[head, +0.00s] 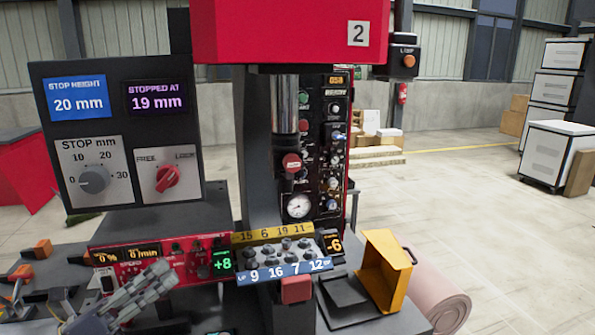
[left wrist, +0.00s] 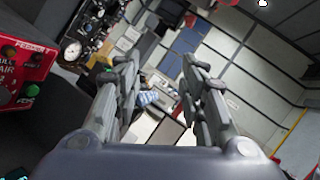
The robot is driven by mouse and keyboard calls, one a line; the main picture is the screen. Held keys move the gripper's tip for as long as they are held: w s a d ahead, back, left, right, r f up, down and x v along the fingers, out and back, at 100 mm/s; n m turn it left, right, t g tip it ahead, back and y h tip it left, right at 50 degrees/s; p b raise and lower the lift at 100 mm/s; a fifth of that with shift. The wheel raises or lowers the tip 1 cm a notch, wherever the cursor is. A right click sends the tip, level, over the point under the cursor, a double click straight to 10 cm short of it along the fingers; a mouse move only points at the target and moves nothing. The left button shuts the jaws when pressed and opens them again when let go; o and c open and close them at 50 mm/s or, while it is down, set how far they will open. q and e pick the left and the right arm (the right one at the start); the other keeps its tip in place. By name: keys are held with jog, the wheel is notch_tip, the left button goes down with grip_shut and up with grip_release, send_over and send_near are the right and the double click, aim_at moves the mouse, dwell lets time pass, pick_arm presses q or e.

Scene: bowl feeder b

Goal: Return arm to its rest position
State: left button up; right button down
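My left gripper (head: 163,277) is at the lower left in the head view, in front of the red control box (head: 195,264). Its grey fingers point up and to the right. In the left wrist view the two fingers of my left gripper (left wrist: 160,75) stand apart, with nothing held between them. My right gripper does not show in either view.
A dark panel (head: 120,115) with a stop dial and lock knob stands at left. A yellow bin (head: 384,270) and pink roll (head: 437,300) lie right. Open floor (head: 470,200) is beyond.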

pick_arm(q)
jog(key=s+a+f+n+t+y, duration=0.1)
jog(key=a+f+n+y, duration=0.1)
jog(key=f+n+y, duration=1.05)
jog(key=s+a+f+n+y, duration=0.2)
jog(key=f+n+y, duration=0.45)
jog(key=n, duration=1.05)
jog(key=s+d+f+n+g+h, duration=0.1)
jog(key=s+d+f+n+g, duration=0.3)
jog(key=s, duration=0.4)
jog(key=s+d+f+n+g+h, duration=0.1)
jog(key=s+d+f+g, duration=0.1)
jog(key=s+f+g, duration=0.45)
jog(key=s+d+f+n+g, duration=0.1)
jog(key=s+d+f+n, duration=0.2)
jog(key=s, duration=0.6)
notch_tip(320, 180, down, 26)
jog(key=s+f+g, duration=0.1)
jog(key=g, duration=0.1)
jog(key=s+a+f, duration=0.2)
jog(key=s+f, duration=0.6)
jog(key=s+a+f, duration=0.1)
jog(key=s+f, duration=0.7)
jog(key=s, duration=0.1)
jog(key=shift+s+a+g, duration=0.2)
jog(key=shift+a+g, duration=0.15)
